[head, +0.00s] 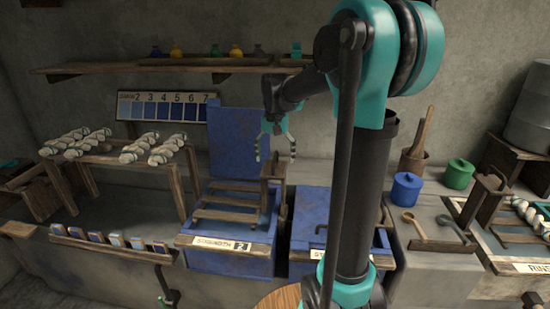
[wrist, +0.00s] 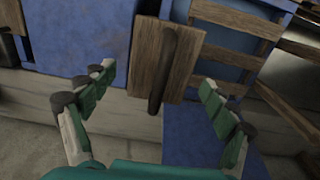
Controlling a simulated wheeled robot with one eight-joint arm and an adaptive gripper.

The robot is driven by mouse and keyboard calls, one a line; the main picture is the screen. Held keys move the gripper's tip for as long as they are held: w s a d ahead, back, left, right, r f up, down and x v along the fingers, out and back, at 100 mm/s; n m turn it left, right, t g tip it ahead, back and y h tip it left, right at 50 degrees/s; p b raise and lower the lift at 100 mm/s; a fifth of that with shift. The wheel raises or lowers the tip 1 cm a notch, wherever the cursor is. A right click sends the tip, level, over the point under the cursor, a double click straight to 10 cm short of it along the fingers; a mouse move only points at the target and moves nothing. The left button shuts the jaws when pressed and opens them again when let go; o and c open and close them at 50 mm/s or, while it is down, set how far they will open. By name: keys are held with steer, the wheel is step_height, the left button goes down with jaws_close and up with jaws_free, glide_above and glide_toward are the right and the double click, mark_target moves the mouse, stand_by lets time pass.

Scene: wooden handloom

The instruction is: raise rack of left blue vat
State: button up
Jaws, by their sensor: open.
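The left blue vat (head: 208,261) has its blue lid (head: 238,143) standing open behind it. Its wooden slatted rack (head: 228,201) shows at the opening; the slats also appear at the upper right of the wrist view (wrist: 236,42). A wooden upright with a handle (head: 272,172) stands at the rack's right side. In the wrist view it is a brown board (wrist: 185,75) bearing a dark upright bar (wrist: 163,70). My gripper (head: 275,157) is open over this handle. In the wrist view its fingers (wrist: 158,82) lie either side of the bar, with gaps on both sides.
A second blue vat (head: 313,218) stands just right, partly hidden by my arm. A shelf (head: 165,66) with small jars runs above. White skeins (head: 128,148) lie on a wooden stand at left. Blue (head: 407,190) and green (head: 459,174) pots stand at right.

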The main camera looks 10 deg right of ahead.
steer(key=shift+r, duration=3.5)
